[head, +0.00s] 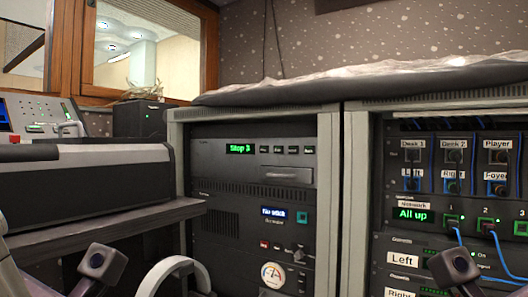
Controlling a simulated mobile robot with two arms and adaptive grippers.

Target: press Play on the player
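The left rack holds a dark unit with a green display (240,149) reading "Stop 3". A row of small buttons (286,150) and a slot stand to its right; their labels are too small to read. I take this unit for the player. A dark, blocky end of my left arm, seemingly the gripper (98,263), shows at the bottom left. A similar part on my right, seemingly the gripper (455,268), shows at the bottom right. Both are low and apart from the unit's buttons. Whether either is open or shut does not show.
Below is a unit with a "No stick" display (273,212), a knob and a dial (272,275). The right rack has a patch panel with blue cables (467,185) and an "All up" display (412,215). A dark desk (105,225) stands left. A pale curved handle (165,272) shows low.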

